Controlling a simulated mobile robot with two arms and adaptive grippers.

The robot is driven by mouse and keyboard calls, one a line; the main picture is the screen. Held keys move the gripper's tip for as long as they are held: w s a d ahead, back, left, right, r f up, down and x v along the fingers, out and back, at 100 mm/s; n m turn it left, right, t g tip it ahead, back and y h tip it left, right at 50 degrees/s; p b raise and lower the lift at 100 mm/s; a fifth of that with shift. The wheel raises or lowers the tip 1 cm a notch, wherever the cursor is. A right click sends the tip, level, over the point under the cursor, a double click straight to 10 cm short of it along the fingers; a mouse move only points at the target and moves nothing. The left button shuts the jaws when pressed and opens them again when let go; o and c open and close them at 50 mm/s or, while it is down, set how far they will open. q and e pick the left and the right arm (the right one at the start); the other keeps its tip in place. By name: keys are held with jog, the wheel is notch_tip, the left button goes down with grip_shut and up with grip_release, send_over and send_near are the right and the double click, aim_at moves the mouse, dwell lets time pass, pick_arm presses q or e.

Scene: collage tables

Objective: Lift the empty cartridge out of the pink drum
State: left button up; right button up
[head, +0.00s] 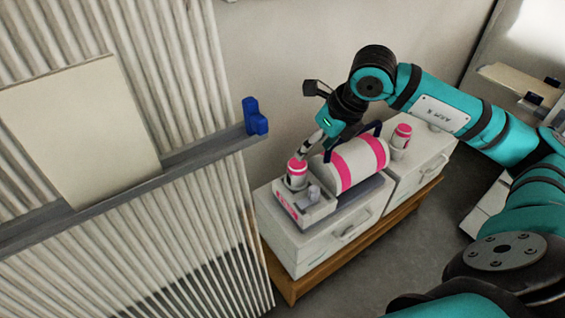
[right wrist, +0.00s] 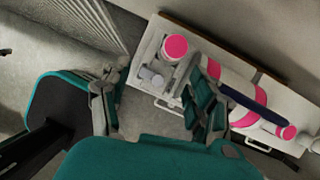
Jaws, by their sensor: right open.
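A white drum with pink bands and a dark blue handle (head: 345,164) lies on its side on a grey base; it also shows in the right wrist view (right wrist: 226,79). A white cartridge with a pink top (head: 297,172) stands upright in a holder at the drum's left end, and shows in the right wrist view (right wrist: 175,46). Another pink-and-white cartridge (head: 401,138) stands at the drum's right. I cannot tell which is empty. My left gripper is out of view.
The white drawer cabinets (head: 322,243) stand on a wooden base (head: 392,228) against the wall. A corrugated panel with a grey rail (head: 200,149) and a blue clip (head: 256,117) is close on the left. The floor in front is clear.

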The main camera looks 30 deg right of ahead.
aim_at(302, 167)
jog(key=shift+h, duration=0.4)
jog(key=x, duration=0.3)
jog(key=d+b+x, duration=0.1)
jog(key=x, duration=0.3)
jog(key=b+x, duration=0.1)
jog(key=x, duration=0.3)
jog(key=shift+w+d, duration=0.15)
jog(key=shift+d, duration=0.25)
jog(key=shift+b+x, duration=0.45)
jog(key=shift+x, duration=2.3)
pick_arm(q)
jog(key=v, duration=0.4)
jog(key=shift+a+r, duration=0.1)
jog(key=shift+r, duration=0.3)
pick_arm(e)
jog(key=shift+w, duration=0.15)
jog(key=shift+d+r, duration=0.1)
jog(key=c, duration=1.1)
